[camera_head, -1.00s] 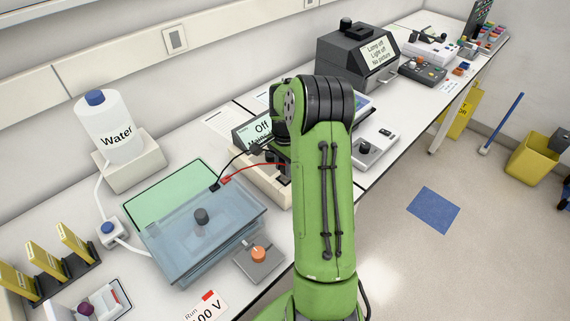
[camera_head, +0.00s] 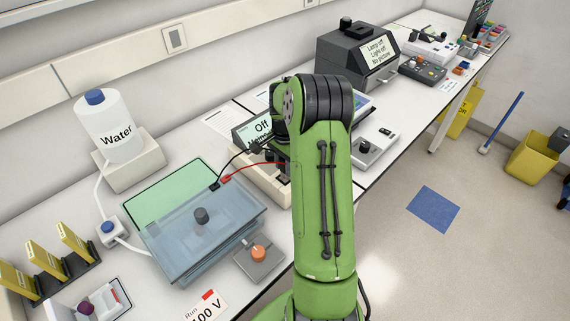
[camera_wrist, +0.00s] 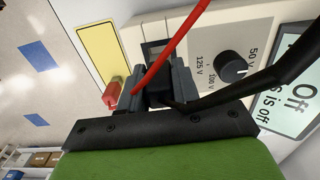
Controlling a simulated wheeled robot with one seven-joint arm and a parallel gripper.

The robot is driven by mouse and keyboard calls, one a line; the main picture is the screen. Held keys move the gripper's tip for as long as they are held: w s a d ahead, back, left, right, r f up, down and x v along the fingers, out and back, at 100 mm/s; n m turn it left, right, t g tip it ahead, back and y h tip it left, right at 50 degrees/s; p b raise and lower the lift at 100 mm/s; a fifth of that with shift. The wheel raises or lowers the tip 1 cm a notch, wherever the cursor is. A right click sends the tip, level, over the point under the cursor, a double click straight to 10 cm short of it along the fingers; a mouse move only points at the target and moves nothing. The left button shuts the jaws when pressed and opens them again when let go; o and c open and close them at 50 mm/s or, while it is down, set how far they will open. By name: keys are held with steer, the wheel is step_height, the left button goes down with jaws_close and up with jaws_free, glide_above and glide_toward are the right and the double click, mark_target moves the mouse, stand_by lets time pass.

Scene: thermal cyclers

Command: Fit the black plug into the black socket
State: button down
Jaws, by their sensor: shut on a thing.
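My gripper (camera_wrist: 161,72) is shut on the black plug (camera_wrist: 160,98), close to the front of the power supply (camera_wrist: 205,40). The plug is mostly hidden between the dark fingers. Its black cable (camera_wrist: 235,88) runs off to the right in the wrist view. A red plug (camera_wrist: 112,95) shows left of the fingers.
A red cable (camera_wrist: 176,42) crosses in front of the fingers. A dark voltage knob (camera_wrist: 233,67) and a screen reading "Off" (camera_wrist: 296,98) are to the right. The clear-lidded tank (camera_head: 180,237) and water bottle (camera_head: 107,130) stand left on the bench.

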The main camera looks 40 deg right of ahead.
steer(key=shift+f, duration=0.1)
stand_by(0.6)
steer(key=shift+f+b, duration=0.35)
steer(key=shift+b, duration=0.05)
steer(key=shift+f+b, duration=0.95)
steer(key=shift+f, duration=0.3)
steer(key=c, duration=0.7)
jaws_free()
steer(key=shift+c, duration=0.2)
steer(key=shift+r, duration=0.1)
step_height(320, 180, up, 16)
steer(key=p, duration=0.1)
steer(key=shift+f+p, duration=0.2)
steer(key=shift+p, duration=0.1)
